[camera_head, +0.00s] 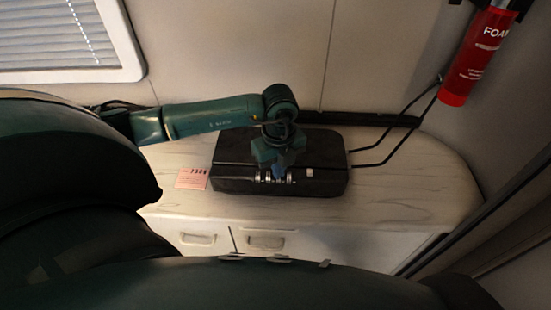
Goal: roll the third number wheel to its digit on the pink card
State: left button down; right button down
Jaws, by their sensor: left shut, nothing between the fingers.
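A black case (325,150) lies on the pale counter, with a row of small number wheels (263,178) on its front face. The digits on the wheels are too small to read. The pink card (192,179) lies on the counter just left of the case; its large print looks like a number but is not clear. My left gripper (279,174) is shut and empty, pointing down at the wheels on the case front. It hides part of the wheel row, and I cannot tell whether it touches a wheel. My right gripper is not in view.
The marbled counter (420,185) is clear right of the case, with drawers (266,242) below. Two black bars (395,128) reach from the wall towards the case's right side. A red fire extinguisher (477,58) hangs at upper right. A blind-covered window (60,38) is at upper left.

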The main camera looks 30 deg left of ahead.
pick_arm(q)
jog(key=shift+w+a, duration=0.4)
jog(key=shift+w, duration=0.25)
jog(key=shift+f+b, duration=0.5)
jog(key=shift+b, duration=0.15)
jog(key=shift+s+d, duration=0.2)
jog(key=shift+s, duration=0.1)
dwell(0.7)
jog(key=shift+r+p, duration=0.15)
jog(key=shift+p, duration=0.15)
jog(key=shift+r, duration=0.35)
jog(key=shift+r+p, duration=0.1)
jog(key=shift+p, duration=0.25)
notch_tip(320, 180, up, 5)
jog(key=p, duration=0.3)
jog(key=shift+p, duration=0.4)
